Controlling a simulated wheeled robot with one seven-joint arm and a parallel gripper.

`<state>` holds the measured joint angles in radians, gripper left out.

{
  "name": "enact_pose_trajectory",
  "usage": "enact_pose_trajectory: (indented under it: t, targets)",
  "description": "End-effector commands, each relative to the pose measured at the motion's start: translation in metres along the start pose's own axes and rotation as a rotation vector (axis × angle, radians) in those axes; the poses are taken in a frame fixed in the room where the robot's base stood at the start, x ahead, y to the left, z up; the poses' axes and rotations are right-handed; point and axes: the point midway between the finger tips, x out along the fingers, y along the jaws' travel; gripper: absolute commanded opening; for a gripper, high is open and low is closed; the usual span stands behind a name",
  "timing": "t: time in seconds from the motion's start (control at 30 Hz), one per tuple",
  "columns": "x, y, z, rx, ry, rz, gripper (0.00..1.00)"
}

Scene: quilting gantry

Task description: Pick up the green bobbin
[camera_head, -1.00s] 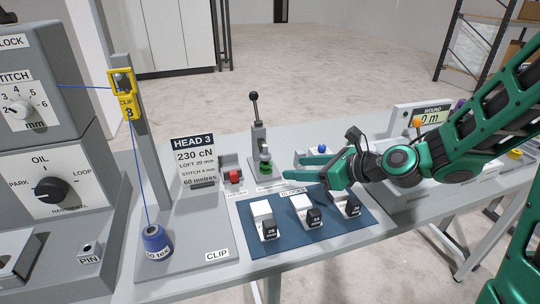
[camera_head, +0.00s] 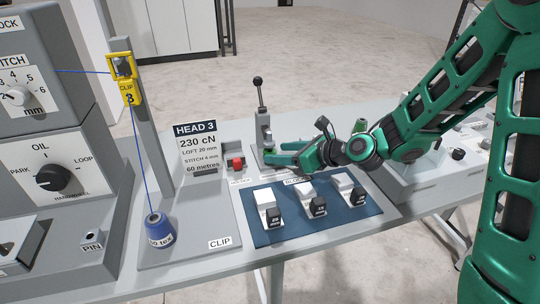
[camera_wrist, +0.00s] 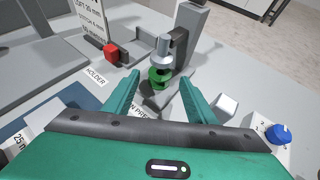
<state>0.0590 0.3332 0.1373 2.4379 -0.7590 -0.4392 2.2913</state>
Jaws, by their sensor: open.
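The green bobbin (camera_wrist: 158,78) sits in the small press under a grey metal plunger (camera_wrist: 163,48), and shows ahead of my fingertips in the wrist view. In the head view it is mostly hidden by my gripper, with the press (camera_head: 265,125) and its black-knobbed lever (camera_head: 258,82) rising behind. My gripper (camera_wrist: 157,88) is open, its two green fingers pointing at the bobbin from either side, with nothing between them touching. In the head view my gripper (camera_head: 274,152) reaches from the right to the press.
A red block (camera_head: 237,163) stands left of the press. A blue mat (camera_head: 330,222) with several white-and-black gauge blocks lies in front. A sign reading HEAD 3 (camera_head: 197,150) stands further left. A blue thread cone (camera_head: 158,230) and a blue-knobbed part (camera_wrist: 277,133) also stand nearby.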

Motion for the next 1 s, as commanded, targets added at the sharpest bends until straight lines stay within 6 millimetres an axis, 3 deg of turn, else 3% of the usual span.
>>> enact_pose_trajectory:
  t: [0.2,0.43,0.6,1.0]
  targets:
    - [0.029,0.002,-0.001,-0.001,-0.001,0.002,0.51]
    - [0.031,0.001,-0.001,0.000,-0.001,0.000,0.51]
    - [0.031,0.001,-0.001,0.000,-0.001,0.000,0.13]
    - [0.031,0.001,0.000,-0.001,-0.001,0.001,0.06]
